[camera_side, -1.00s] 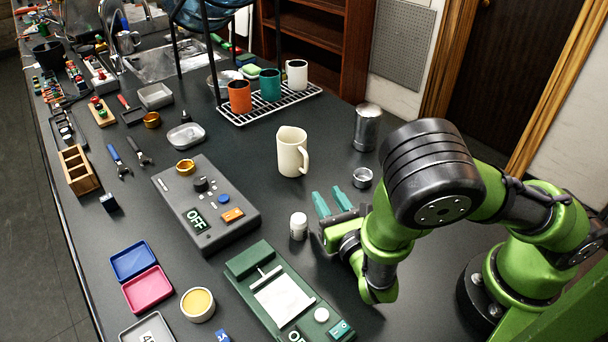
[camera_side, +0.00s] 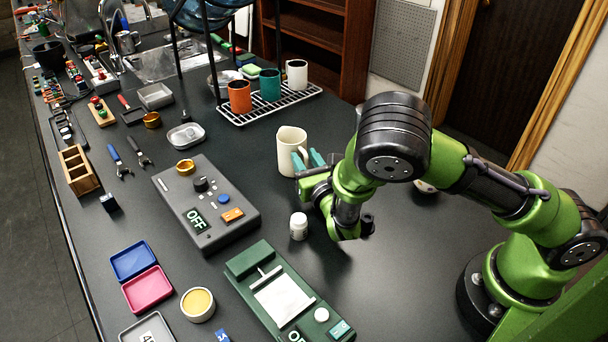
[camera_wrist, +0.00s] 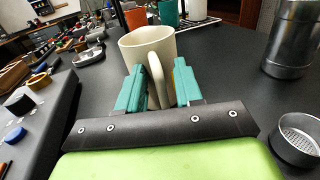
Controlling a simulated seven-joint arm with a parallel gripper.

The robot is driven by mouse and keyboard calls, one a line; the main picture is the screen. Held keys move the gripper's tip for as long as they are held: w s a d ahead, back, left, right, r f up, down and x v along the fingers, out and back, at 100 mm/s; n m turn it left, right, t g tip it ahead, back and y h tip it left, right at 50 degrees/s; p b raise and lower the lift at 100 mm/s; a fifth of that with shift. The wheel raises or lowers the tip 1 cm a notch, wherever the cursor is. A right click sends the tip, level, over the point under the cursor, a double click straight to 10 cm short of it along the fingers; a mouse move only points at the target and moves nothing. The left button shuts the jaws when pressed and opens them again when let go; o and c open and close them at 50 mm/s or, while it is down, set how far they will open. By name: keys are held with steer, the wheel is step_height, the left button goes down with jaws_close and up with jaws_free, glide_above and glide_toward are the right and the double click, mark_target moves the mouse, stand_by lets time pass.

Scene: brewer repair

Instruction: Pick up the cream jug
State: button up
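The cream jug (camera_side: 290,146) stands upright on the dark worktop, right of the grey control box. It also shows in the wrist view (camera_wrist: 146,46), with its handle (camera_wrist: 157,80) toward me. My gripper (camera_side: 308,161) is at the jug's handle side, its teal fingers pointing at the jug. In the wrist view the two fingertips (camera_wrist: 158,82) are apart, one on each side of the handle. I see a gap between the handle and the fingers, so the gripper is open. The fingers hide part of the jug's lower body.
A grey control box (camera_side: 207,205) reading OFF is left of the jug. A white bottle (camera_side: 298,226) stands below my gripper in the side view. A rack (camera_side: 242,117) with cups is behind. A metal canister (camera_wrist: 292,38) and a metal strainer cup (camera_wrist: 297,140) stand at right.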

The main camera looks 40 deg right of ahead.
jaws_close()
steer(key=shift+r, duration=0.15)
stand_by(0.4)
